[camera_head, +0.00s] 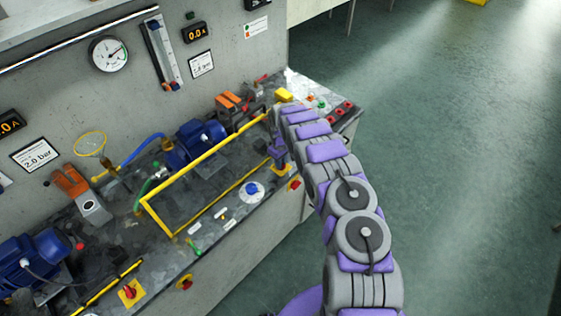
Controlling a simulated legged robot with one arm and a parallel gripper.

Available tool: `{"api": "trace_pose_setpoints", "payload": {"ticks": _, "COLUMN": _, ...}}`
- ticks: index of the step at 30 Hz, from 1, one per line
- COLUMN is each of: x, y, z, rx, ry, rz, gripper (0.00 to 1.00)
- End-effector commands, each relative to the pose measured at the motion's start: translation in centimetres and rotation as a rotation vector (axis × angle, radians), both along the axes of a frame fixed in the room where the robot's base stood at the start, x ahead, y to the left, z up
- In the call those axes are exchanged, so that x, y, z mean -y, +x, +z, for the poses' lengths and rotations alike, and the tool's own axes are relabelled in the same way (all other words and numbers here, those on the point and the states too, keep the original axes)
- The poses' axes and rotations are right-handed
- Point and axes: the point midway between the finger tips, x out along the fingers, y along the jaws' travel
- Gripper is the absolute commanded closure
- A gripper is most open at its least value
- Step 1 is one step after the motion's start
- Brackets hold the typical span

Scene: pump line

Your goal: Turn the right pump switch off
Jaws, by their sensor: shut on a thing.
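The right pump switch has a yellow plate (283,171) on the bench's front strip, near its right end. My gripper (278,158) reaches down onto it from above, with my purple and grey arm curving in from the lower right. The gripper is shut on the switch's knob, which its fingers hide. I cannot make out the knob's angle. The right blue pump (199,137) stands behind a yellow rail, up and left of the gripper. The left pump switch (130,292), a red knob on a yellow plate, is at the lower left.
A yellow rail frame (177,224) stands left of the gripper. A blue-and-white dial (252,191) lies on the bench nearby. The left blue pump (32,262) is at the far left. Open green floor (440,120) lies to the right.

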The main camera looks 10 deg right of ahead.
Motion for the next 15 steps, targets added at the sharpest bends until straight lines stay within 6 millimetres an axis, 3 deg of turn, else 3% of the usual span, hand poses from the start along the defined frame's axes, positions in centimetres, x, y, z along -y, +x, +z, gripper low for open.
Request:
{"api": "trace_pose_setpoints", "payload": {"ticks": 3, "x": -0.01, "y": 0.21, "z": 0.16, "rx": 0.006, "ry": 0.000, "rz": 0.002, "gripper": 1.00}}
{"api": "trace_pose_setpoints", "payload": {"ticks": 4, "x": -0.01, "y": 0.21, "z": 0.17, "rx": 0.006, "ry": 0.000, "rz": 0.002, "gripper": 0.82}}
{"api": "trace_pose_setpoints", "payload": {"ticks": 11, "x": 0.00, "y": 0.09, "z": 0.11, "rx": 0.003, "ry": -0.001, "rz": 0.001, "gripper": 0.60}}
{"api": "trace_pose_setpoints", "payload": {"ticks": 15, "x": 0.00, "y": 0.04, "z": 0.09, "rx": 0.002, "ry": -0.001, "rz": 0.000, "gripper": 0.57}}
